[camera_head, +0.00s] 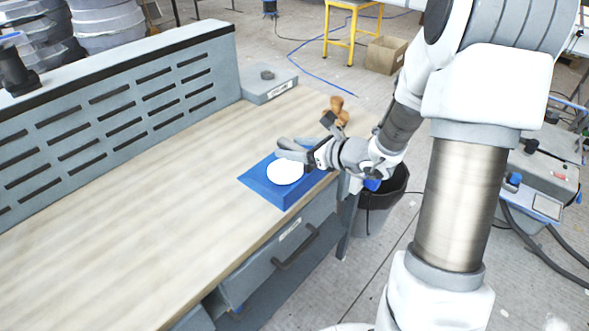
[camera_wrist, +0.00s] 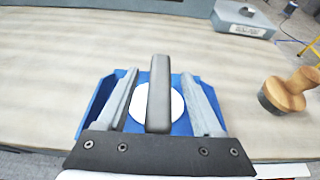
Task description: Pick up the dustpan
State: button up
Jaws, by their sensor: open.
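The blue dustpan (camera_head: 262,188) lies on the workbench near its right edge, with a white disc (camera_head: 285,172) on it. The dustpan also shows in the wrist view (camera_wrist: 98,103), partly hidden by my gripper. My gripper (camera_head: 291,148) is at the dustpan's far right side in the head view, its fingers low over it. In the wrist view my open gripper (camera_wrist: 164,100) has a grey finger on each side of a dark grey bar (camera_wrist: 158,92). The bar looks like the dustpan's handle; I cannot tell whether the fingers touch it.
A wooden-handled brush (camera_wrist: 290,90) stands right of the dustpan in the wrist view. A grey box (camera_head: 268,84) sits at the bench's far end by the slotted back panel (camera_head: 120,112). The bench (camera_head: 110,240) is clear to the left. A black bin (camera_head: 384,205) stands beside it.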

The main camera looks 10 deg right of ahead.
grip_shut()
dwell(1.3)
